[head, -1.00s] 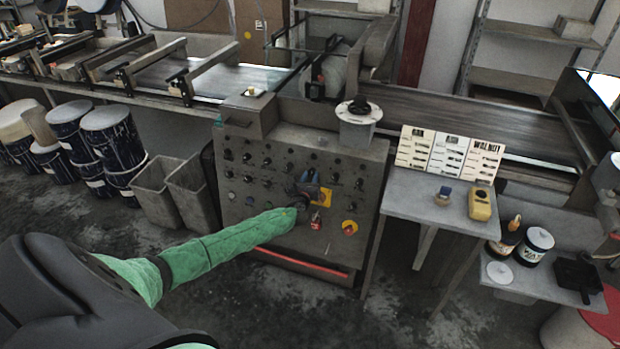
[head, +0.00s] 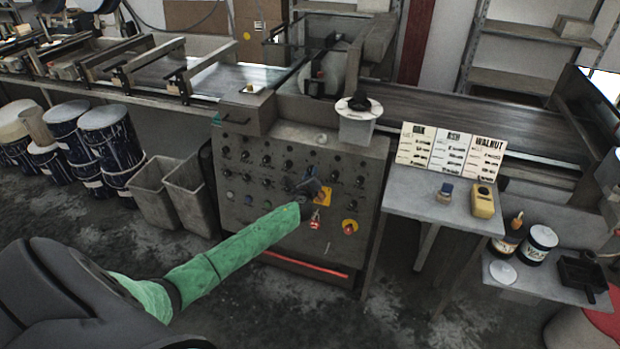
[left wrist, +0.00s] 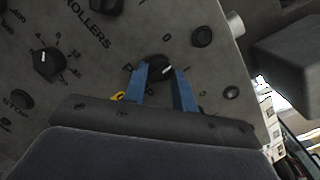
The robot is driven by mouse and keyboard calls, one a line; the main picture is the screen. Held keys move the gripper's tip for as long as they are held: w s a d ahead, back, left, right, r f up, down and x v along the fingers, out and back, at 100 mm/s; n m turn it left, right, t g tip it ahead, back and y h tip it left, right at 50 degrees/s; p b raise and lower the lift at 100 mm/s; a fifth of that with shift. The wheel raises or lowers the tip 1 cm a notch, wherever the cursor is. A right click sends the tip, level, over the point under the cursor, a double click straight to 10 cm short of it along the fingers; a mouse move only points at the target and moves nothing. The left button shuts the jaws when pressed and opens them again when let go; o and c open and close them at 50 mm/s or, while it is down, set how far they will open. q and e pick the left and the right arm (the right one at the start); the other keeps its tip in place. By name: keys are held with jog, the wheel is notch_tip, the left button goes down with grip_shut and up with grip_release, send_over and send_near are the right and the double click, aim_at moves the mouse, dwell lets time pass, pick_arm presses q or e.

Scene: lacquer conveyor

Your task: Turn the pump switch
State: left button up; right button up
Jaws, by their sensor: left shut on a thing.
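The grey control panel (head: 240,220) with rows of dark knobs stands in the middle of the head view. My left gripper (head: 309,184) is at the panel, above a red switch on its lower right part. In the left wrist view, the blue fingers of my left gripper (left wrist: 165,78) are closed around a black rotary knob (left wrist: 156,67) with a white pointer line. The pointer slants up to the right. The label below it is partly hidden by the fingers; a "P" shows. My right gripper is not in view.
Other knobs and buttons surround the held one, including a rollers knob (left wrist: 47,63) and a dark button (left wrist: 202,37). A small table (head: 425,203) stands to the right.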

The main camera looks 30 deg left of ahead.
pick_arm(q)
jog(key=shift+r+n+g, duration=0.15)
jog(key=shift+n+g, duration=0.45)
jog(key=shift+n, duration=2.1)
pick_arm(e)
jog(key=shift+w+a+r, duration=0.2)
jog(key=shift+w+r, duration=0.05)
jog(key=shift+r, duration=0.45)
pick_arm(q)
jog(key=o, duration=1)
jog(key=shift+c, duration=0.2)
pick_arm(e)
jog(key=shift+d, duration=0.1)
